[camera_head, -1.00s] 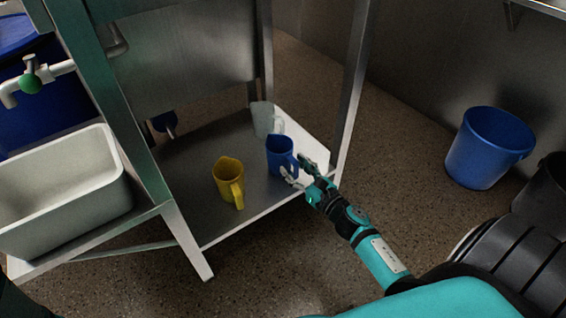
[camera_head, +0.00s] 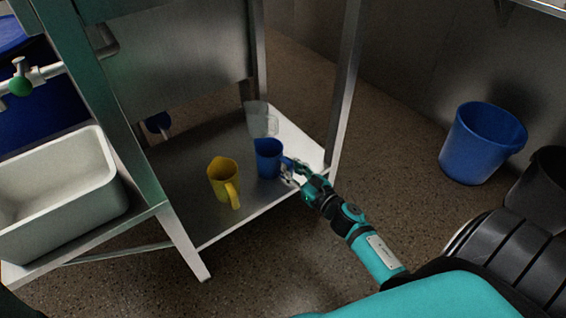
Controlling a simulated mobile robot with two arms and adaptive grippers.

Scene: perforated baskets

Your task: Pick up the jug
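A blue jug (camera_head: 267,158) stands upright on the low metal shelf (camera_head: 190,205), with its handle side towards my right gripper. A yellow jug (camera_head: 222,175) stands to its left and nearer, and a pale clear jug (camera_head: 262,120) stands behind it. The task does not say which jug is meant. My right gripper (camera_head: 290,174) is at the blue jug's handle, with its fingers close around or against it. The fingers overlap the handle in the picture, so I cannot tell whether they grip it. My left gripper is not in view.
The shelf's metal legs (camera_head: 346,85) rise beside my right arm and at the front left. A pale sink basin (camera_head: 60,205) stands at the left. A blue bucket (camera_head: 482,145) and a black bucket (camera_head: 540,190) stand on the floor at the right.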

